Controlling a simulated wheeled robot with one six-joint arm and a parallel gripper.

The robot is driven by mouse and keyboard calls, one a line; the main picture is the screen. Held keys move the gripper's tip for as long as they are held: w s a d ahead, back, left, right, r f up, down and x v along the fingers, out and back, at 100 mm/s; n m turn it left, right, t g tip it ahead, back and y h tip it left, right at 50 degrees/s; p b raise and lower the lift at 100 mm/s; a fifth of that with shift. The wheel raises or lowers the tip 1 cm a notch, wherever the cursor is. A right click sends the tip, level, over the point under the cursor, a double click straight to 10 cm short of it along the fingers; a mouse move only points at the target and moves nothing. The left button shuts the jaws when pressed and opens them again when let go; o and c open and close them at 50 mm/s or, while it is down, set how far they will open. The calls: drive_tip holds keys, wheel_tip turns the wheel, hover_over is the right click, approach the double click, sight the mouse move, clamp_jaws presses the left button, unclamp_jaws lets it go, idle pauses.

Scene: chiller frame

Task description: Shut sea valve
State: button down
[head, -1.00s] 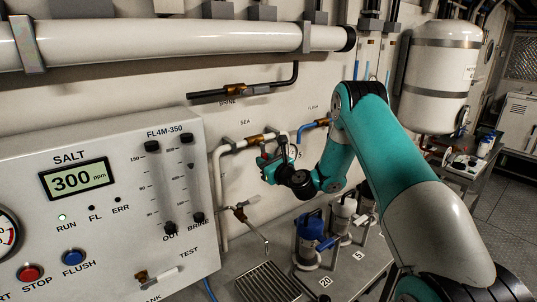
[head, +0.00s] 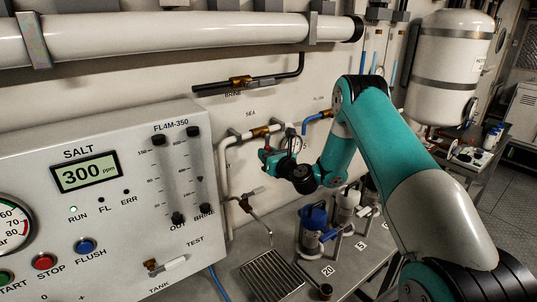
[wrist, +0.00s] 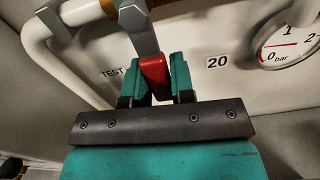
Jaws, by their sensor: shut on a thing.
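The sea valve shows in the head view as a brass body (head: 261,132) on a white pipe, under the SEA label on the wall. My gripper (head: 266,154) is just below it, close to the wall. In the wrist view my gripper (wrist: 158,82) is shut on a red handle end (wrist: 154,74), which hangs below a grey metal lever (wrist: 139,28). The lever points down and slightly right in that view. The fingers hide the lower part of the red end. The lever's joint with the valve is not clear.
A pressure gauge (wrist: 287,42) is close to the right of the fingers, its red needle near zero. A white pipe (wrist: 75,65) passes on the left. Below in the head view are a tap (head: 246,204), a drain grille (head: 272,277) and a blue-topped pump (head: 312,228).

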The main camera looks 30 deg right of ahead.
drive_tip(key=c, duration=1)
unclamp_jaws()
drive_tip(key=shift+a+f, duration=0.1)
drive_tip(key=shift+a, duration=0.35)
drive_tip(key=shift+d, duration=0.2)
drive_tip(key=shift+s, duration=0.2)
drive_tip(key=s+d+b, duration=0.1)
drive_tip(key=s+b, duration=1.6)
drive_tip(key=shift+b, duration=0.4)
